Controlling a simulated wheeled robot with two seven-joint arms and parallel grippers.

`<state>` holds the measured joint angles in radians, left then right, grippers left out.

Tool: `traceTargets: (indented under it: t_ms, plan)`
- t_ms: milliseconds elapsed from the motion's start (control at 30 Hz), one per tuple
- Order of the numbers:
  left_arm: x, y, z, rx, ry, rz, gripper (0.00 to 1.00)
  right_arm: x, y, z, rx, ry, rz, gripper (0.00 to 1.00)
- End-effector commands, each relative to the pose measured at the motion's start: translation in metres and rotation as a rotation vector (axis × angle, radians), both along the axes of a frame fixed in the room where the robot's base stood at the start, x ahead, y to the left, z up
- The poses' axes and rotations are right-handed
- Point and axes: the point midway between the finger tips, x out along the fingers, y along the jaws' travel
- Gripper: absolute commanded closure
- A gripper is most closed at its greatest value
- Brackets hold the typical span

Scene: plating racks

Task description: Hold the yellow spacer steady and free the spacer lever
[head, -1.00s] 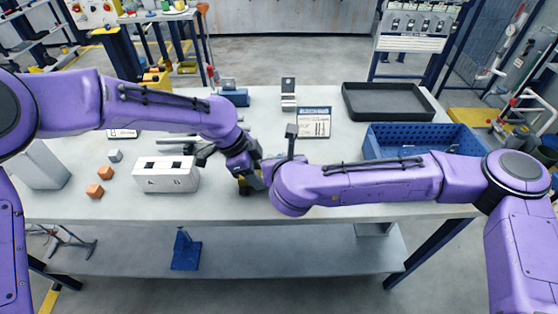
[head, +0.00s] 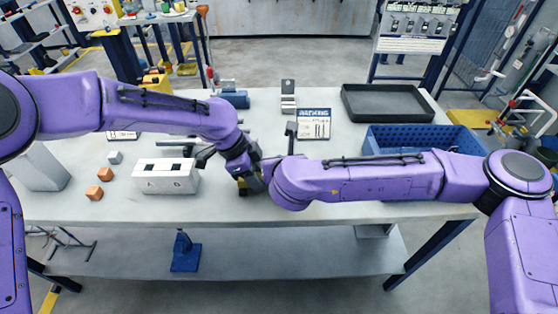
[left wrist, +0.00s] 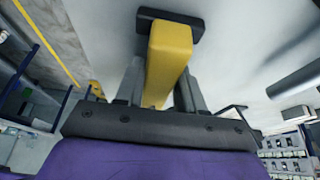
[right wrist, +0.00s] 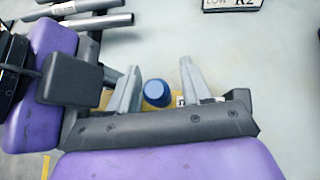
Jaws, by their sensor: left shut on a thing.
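The yellow spacer (left wrist: 168,58) is a yellow bar with a dark cap at its far end in the left wrist view. My left gripper (left wrist: 160,85) is shut on it, a finger on each side. In the head view only a little yellow (head: 242,184) shows beside my left gripper (head: 251,178). In the right wrist view a round blue knob (right wrist: 157,92), perhaps the end of the spacer lever, sits between the spread fingers of my right gripper (right wrist: 158,80). I see gaps on both sides of it. In the head view my right arm hides the right gripper's fingers.
A white box marked A and D (head: 165,179) stands left of the grippers, with orange blocks (head: 95,193) beyond it. A sign card (head: 313,123), a black tray (head: 388,102) and a blue crate (head: 420,137) lie to the right. My two wrists are very close together.

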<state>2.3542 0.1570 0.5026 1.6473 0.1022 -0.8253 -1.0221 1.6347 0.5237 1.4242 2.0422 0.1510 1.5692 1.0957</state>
Motion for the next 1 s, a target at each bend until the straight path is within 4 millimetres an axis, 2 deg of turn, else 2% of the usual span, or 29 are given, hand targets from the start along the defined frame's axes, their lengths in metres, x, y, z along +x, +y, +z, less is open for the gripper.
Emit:
traceTargets:
  t_ms: [167, 400, 600, 1000]
  plan:
    - [-0.001, 0.0, -0.001, 0.002, 0.002, -0.001, 1.0, -0.013, -0.002, 0.011, 0.001, -0.003, 0.002, 0.52]
    - [-0.001, 0.0, -0.001, 0.002, 0.002, -0.001, 1.0, -0.062, -0.01, 0.048, 0.002, -0.005, 0.003, 0.52]
    - [-0.001, 0.0, -0.001, 0.002, 0.001, -0.002, 1.0, -0.09, -0.015, 0.067, 0.001, -0.002, -0.001, 0.52]
    - [-0.001, 0.0, -0.001, 0.001, 0.001, -0.002, 1.0, -0.096, -0.016, 0.07, 0.0, 0.0, -0.001, 0.52]
